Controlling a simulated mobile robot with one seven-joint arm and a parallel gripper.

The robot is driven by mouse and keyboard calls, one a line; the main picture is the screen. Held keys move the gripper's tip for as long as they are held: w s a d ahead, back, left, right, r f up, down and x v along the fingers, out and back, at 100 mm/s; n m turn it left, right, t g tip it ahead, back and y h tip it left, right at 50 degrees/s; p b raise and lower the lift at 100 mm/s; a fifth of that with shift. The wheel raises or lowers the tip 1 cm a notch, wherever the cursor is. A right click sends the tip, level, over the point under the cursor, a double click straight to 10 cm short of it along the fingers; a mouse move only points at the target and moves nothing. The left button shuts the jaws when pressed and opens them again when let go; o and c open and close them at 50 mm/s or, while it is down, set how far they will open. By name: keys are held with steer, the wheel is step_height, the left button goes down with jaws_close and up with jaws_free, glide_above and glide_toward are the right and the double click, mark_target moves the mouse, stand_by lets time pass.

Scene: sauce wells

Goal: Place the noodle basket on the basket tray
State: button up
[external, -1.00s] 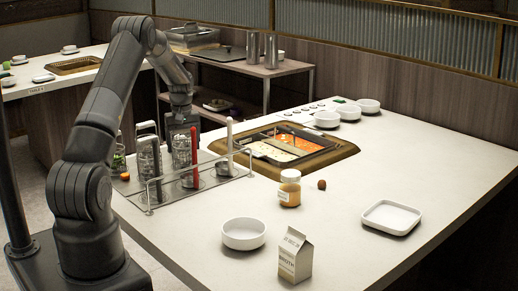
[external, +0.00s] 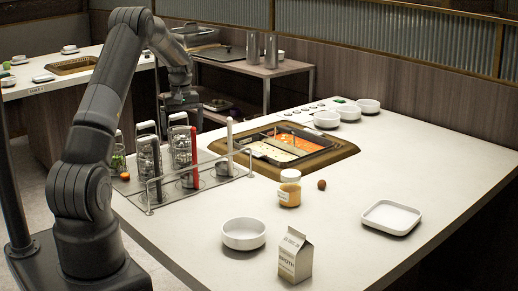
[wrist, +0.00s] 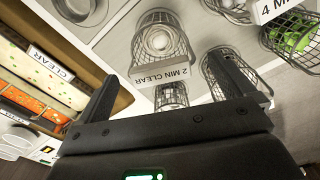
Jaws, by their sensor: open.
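Wire noodle baskets stand upright on the metal tray (external: 210,184) at the counter's left end. My gripper (external: 183,106) is open and empty, above and behind the baskets. In the wrist view, my gripper (wrist: 165,90) has its fingers wide apart. A wire basket (wrist: 155,22) with a "2 MIN CLEAR" label and a smaller basket (wrist: 171,98) show beyond the fingers. Which basket is meant, I cannot tell.
A sunken sauce well (external: 335,158) is to the right. A jar (external: 289,190), a bowl (external: 243,234) and a carton (external: 295,256) stand nearer. The counter's right side is mostly clear.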

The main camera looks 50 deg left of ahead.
steer(key=shift+r, duration=2.8)
steer(key=s+d+r+m+t, duration=0.1)
steer(key=s+d+r+m, duration=0.25)
steer(key=d+r, duration=0.7)
steer(key=s+d+r+m+t, duration=0.15)
steer(key=s+d+r, duration=0.4)
steer(key=d, duration=0.85)
steer(key=s+d+m+t, duration=0.3)
steer(key=s+d+m, duration=0.5)
steer(key=s+d, duration=0.9)
steer(key=s, duration=0.3)
steer(key=shift+d, duration=0.3)
